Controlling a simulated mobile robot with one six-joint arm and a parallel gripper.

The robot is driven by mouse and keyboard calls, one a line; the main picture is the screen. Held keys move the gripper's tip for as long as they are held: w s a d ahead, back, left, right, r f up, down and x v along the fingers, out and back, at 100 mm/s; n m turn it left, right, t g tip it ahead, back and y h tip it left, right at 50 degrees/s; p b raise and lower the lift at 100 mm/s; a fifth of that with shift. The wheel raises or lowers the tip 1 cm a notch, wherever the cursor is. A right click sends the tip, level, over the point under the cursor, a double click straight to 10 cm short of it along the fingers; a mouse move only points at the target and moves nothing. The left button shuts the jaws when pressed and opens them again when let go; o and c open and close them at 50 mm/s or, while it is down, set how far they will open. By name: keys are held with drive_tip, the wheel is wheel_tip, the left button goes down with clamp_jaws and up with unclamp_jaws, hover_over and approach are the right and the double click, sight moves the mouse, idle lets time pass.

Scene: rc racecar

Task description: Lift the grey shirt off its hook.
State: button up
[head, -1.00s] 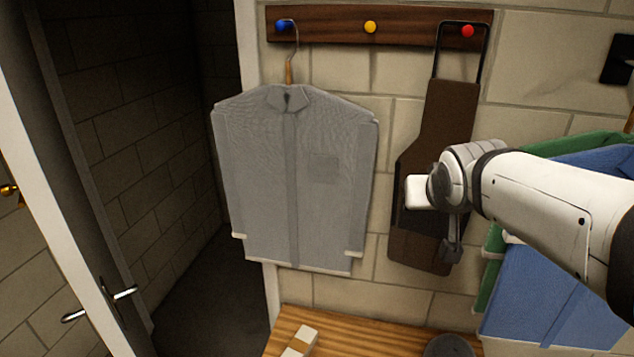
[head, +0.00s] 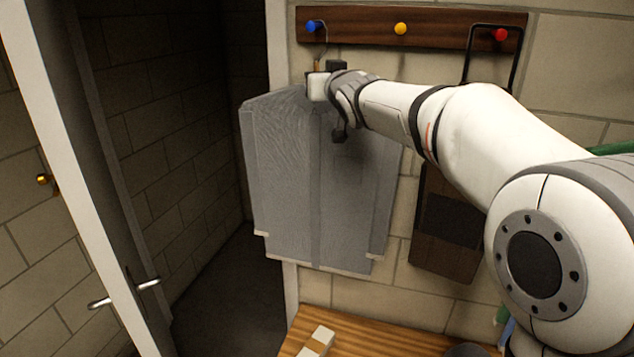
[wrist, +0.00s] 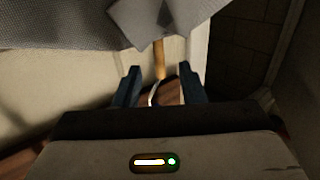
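The grey shirt (head: 290,190) hangs on a hanger from the blue hook (head: 312,26) at the left of the wooden rack. My gripper (wrist: 160,80) is at the hanger's neck, just above the collar; in the head view the wrist hides the collar and fingertips. In the wrist view its two dark fingers are apart, with the wooden hanger stem (wrist: 160,60) between them and a gap on each side. The shirt's collar (wrist: 150,22) shows at the top of that view, and the hanger's pale metal hook (wrist: 153,95) curves close to the fingers.
The rack (head: 440,32) also has a yellow hook (head: 400,28) and a red hook (head: 501,34). A brown case-like item (head: 447,225) hangs from the red one, partly behind my arm. A wooden bench (head: 385,332) stands below. An open door (head: 105,220) is at the left.

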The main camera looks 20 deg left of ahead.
drive_tip(key=x, duration=0.3)
drive_tip(key=shift+p, duration=0.3)
drive_tip(key=shift+w, duration=0.1)
clamp_jaws()
idle(1.1)
